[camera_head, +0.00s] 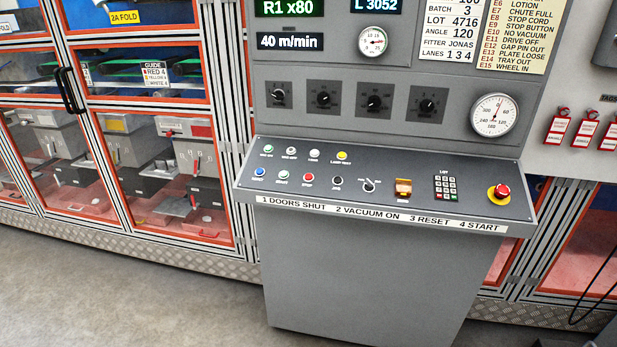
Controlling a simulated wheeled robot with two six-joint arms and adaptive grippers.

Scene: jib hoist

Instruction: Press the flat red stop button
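A small flat red button (308,178) sits in the front row of buttons on the sloped grey console panel (420,170). Its label is too small to read clearly. A white button (283,175) is to its left and a black one (337,181) to its right. A larger raised red mushroom button (502,191) on a yellow ring stands at the panel's right end. Neither of my grippers shows in the head view.
The panel also carries a blue button (259,172), a selector switch (369,185), an orange rocker (403,188) and a keypad (446,187). Gauges and dials are on the upright face behind. Glazed orange-framed doors (160,140) stand left. The floor (130,300) in front is clear.

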